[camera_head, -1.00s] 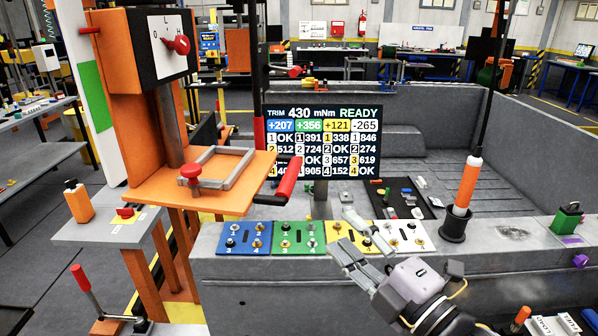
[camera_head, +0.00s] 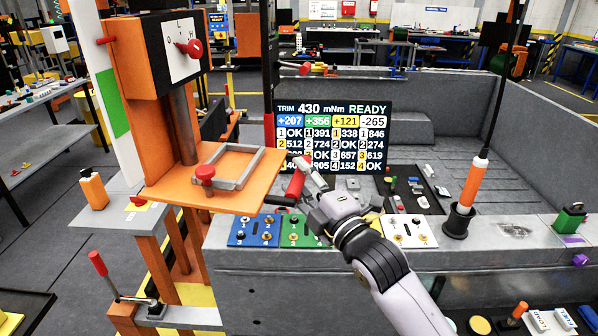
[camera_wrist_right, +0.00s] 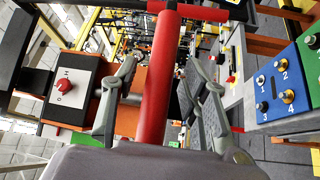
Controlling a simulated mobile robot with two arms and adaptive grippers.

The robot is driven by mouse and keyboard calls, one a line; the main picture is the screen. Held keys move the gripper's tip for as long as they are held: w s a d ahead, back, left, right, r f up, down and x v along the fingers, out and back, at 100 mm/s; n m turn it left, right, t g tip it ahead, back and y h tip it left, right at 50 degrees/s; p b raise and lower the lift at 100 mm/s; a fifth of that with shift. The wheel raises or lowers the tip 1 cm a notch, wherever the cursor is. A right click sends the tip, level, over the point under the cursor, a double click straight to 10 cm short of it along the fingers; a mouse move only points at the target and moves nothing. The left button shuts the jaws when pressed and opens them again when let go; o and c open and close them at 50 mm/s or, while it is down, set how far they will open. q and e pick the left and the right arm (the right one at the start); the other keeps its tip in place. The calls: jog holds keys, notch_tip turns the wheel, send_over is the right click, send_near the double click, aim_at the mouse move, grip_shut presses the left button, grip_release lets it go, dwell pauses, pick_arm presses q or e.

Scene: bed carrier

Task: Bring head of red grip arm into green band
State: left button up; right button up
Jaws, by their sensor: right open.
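The red grip (camera_head: 296,183) sticks out at the right edge of the orange plate. Its arm is mostly hidden. In the right wrist view the red grip (camera_wrist_right: 158,85) runs lengthwise between my fingers. My right gripper (camera_head: 296,184) is open, its fingers on either side of the grip, with gaps visible in the wrist view (camera_wrist_right: 160,105). The green band (camera_head: 113,102) is on the white upright board (camera_head: 102,55) behind the orange column. A black-and-orange head (camera_head: 150,52) with a red-knobbed dial stands right of the band. My left gripper is not in view.
The orange plate (camera_head: 165,192) with a grey frame and red knob is left of my right gripper. Blue (camera_head: 240,239), green and white switch panels lie below my right arm. A display (camera_head: 330,110) stands behind. An orange-handled pole (camera_head: 473,185) stands at right.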

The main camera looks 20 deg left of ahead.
jog(key=shift+w+a, duration=0.25)
grip_shut()
dwell(0.5)
dwell(0.4)
